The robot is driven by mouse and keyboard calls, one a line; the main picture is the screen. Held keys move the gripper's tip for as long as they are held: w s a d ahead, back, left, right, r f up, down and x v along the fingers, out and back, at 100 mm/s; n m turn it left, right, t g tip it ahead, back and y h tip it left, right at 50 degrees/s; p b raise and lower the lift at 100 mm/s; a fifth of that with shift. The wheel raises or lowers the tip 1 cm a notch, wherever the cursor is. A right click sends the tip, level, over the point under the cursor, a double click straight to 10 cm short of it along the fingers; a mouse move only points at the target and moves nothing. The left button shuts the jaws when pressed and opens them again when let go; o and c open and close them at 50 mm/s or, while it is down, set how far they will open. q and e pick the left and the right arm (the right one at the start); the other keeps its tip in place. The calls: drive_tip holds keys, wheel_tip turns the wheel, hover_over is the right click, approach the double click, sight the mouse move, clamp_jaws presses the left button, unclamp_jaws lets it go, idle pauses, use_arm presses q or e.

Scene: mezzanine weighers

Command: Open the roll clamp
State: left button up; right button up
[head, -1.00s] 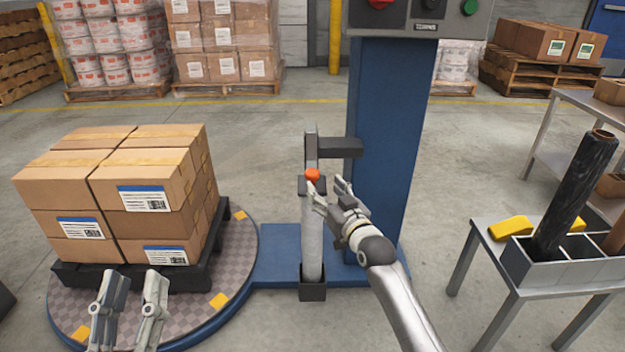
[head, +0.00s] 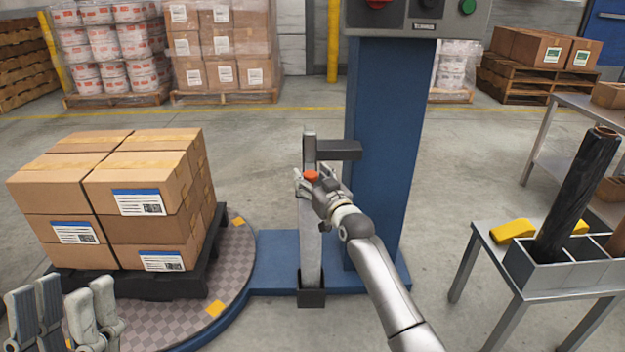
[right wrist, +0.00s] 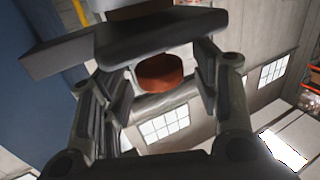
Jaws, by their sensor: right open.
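The roll clamp is a dark grey block with an orange-red knob (head: 311,176) on an upright silver carriage (head: 311,240) beside the blue column. My right gripper (head: 316,182) is open with its fingers around the knob region. In the right wrist view the knob (right wrist: 160,73) sits between the two open fingers, under a dark clamp arm (right wrist: 150,38); contact cannot be told. My left gripper (head: 78,315) is at the lower left, empty, with its fingers apart, in front of the pallet.
A blue column (head: 385,150) with a button panel stands just behind the clamp. Stacked cartons (head: 110,200) stand on a black pallet on the turntable (head: 235,275) at left.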

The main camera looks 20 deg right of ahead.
clamp_jaws()
idle(0.4)
